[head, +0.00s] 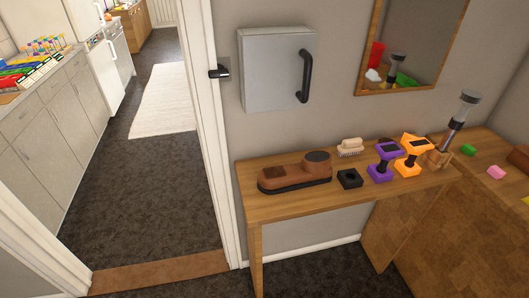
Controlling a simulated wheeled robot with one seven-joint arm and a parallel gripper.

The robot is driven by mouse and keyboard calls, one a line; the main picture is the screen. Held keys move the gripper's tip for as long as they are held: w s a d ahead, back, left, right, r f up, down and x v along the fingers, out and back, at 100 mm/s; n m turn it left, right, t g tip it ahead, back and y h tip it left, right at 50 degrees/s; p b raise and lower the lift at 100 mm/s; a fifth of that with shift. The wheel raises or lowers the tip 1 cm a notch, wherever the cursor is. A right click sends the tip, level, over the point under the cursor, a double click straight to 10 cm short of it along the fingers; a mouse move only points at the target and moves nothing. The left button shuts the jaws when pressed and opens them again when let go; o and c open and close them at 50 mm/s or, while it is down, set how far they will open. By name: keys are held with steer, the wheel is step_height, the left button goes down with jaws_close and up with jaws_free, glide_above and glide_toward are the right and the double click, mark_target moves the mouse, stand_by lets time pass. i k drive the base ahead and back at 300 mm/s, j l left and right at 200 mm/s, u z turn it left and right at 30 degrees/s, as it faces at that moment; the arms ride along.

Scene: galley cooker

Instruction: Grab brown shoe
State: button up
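The brown shoe (300,172) lies on its dark sole along the left part of a narrow wooden table (260,208). Its toe points left and its opening is at the right end. Nothing touches it from above. My gripper is not in the head view.
A small black box (349,179), a brush (349,147), a purple device (382,163) and an orange device (412,155) stand right of the shoe. A grey wall cabinet (277,70) hangs above. An open doorway with dark carpet (150,195) is at left.

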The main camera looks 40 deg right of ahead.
mark_target(315, 168)
steer(key=i+j+z, duration=0.3)
steer(key=i+j, duration=0.25)
steer(key=i+j+z, duration=0.3)
steer(key=i+j, duration=0.25)
steer(key=j, duration=0.15)
